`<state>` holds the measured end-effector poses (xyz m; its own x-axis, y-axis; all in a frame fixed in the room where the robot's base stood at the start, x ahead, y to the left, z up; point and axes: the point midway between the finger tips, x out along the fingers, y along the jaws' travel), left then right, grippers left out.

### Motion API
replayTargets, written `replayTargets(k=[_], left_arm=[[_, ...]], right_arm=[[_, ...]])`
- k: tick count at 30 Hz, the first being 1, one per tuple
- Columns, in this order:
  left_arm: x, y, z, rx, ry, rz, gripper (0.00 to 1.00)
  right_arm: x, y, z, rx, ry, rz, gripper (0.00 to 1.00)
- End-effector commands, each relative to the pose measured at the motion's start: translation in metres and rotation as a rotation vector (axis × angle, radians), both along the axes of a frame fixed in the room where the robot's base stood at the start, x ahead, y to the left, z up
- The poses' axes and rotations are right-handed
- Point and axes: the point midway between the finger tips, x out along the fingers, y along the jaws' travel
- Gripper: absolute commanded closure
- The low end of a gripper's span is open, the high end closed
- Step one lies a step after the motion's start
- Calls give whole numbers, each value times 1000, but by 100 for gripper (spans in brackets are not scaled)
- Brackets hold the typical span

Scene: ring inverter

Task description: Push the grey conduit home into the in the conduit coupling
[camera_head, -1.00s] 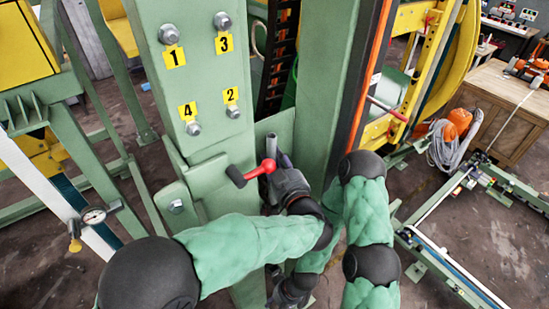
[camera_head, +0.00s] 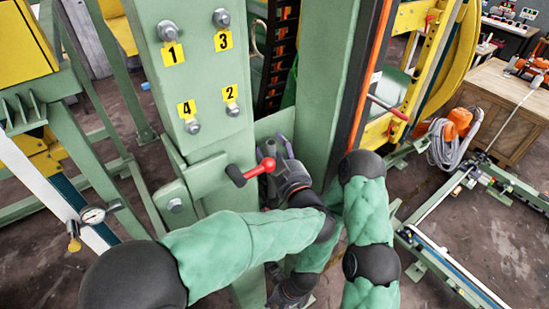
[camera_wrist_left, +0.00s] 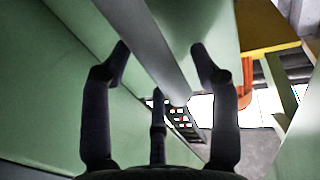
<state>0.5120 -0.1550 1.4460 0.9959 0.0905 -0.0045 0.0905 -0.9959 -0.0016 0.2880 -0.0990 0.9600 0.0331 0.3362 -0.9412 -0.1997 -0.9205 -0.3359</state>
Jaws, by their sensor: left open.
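In the left wrist view the grey conduit (camera_wrist_left: 150,40) runs from the top edge down between my fingers, its near end close to the palm. My left gripper (camera_wrist_left: 159,52) is open, with fingers on both sides of the conduit and a gap on each side. In the head view my left gripper (camera_head: 277,146) is beside the green column, behind a red lever; I cannot make out the conduit there. The conduit coupling cannot be made out in either view. My right gripper seems to be the dark, partly covered shape low in the head view; its fingers are hidden.
The red lever (camera_head: 262,170) with a black knob stands close to my left gripper. The green column (camera_head: 205,70) carries bolts with yellow number labels. A second green post (camera_head: 333,80) stands to the right.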

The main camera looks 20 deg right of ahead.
Motion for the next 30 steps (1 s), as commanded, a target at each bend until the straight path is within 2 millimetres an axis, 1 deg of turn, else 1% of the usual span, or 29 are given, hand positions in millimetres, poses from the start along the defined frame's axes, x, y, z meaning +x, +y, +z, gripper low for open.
replayTargets(k=[1,4,9,12,17,30], left_arm=[[0,0,12,-6,-4,0,39],[-1,0,31,-6,-5,-1,39],[-1,0,56,-4,-4,0,39],[-1,0,64,-3,-4,0,39],[-1,0,70,-2,-4,0,39],[-2,-1,70,0,-3,-4,39]], right_arm=[[0,0,0,0,0,0,60],[0,0,0,0,0,0,60],[0,0,0,0,0,0,60],[0,0,0,0,0,0,60],[0,0,0,0,0,0,60],[0,0,0,0,0,0,60]])
